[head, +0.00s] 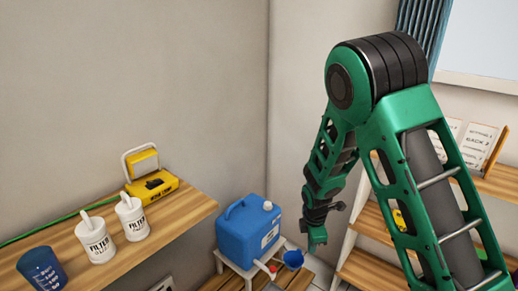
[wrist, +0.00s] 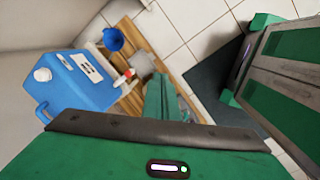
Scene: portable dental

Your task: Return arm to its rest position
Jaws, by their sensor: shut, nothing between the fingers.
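My green and black arm rises on the right of the head view and bends down at its elbow. My gripper (head: 317,240) hangs at its lower end, to the right of the blue jug and above the small blue cup. In the wrist view the gripper (wrist: 165,100) points away from the camera over the wooden slats and pale floor tiles. It is shut, with nothing held.
A blue jug (head: 248,232) with a red tap stands on a white stand (head: 228,266), a blue cup (head: 293,259) beside it. A left counter (head: 180,218) holds two filter canisters, a blue measuring cup (head: 42,270) and a yellow device (head: 152,187). Wooden shelves (head: 365,270) stand right.

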